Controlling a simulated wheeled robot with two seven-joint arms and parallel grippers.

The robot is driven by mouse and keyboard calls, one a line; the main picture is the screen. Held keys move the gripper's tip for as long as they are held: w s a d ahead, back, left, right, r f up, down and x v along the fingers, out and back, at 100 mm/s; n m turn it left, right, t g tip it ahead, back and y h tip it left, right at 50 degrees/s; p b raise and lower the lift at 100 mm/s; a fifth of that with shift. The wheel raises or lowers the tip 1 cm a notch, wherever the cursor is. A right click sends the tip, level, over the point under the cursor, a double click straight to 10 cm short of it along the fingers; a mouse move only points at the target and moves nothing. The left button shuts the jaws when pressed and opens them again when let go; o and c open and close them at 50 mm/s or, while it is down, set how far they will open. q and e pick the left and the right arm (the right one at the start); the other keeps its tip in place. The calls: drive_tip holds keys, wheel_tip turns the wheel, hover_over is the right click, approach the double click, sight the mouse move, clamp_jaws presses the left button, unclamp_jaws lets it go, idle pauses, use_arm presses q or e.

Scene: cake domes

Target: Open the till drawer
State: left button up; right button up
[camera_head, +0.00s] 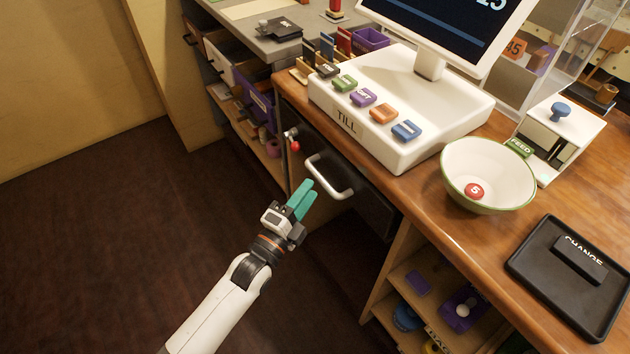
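The till drawer (374,209) has a dark front under the wooden counter, below the white till (408,105). Its white bar handle (345,192) stands out from the front. The drawer looks shut, its front in deep shadow. My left gripper (310,188), with teal fingers, is just left of and in front of the handle, pointing up toward it. Its fingers lie side by side with almost no gap and hold nothing; I see no clear contact with the handle. My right gripper is not in view.
A small red knob (294,145) sits on the counter's front left of the handle. A bowl (488,175) and a black change tray (570,275) stand on the counter (425,190). Open shelves (400,275) lie below right. The dark floor (90,240) at left is clear.

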use_arm(q)
drive_tip(key=x, duration=0.4)
drive_tip(key=shift+s, duration=0.1)
clamp_jaws()
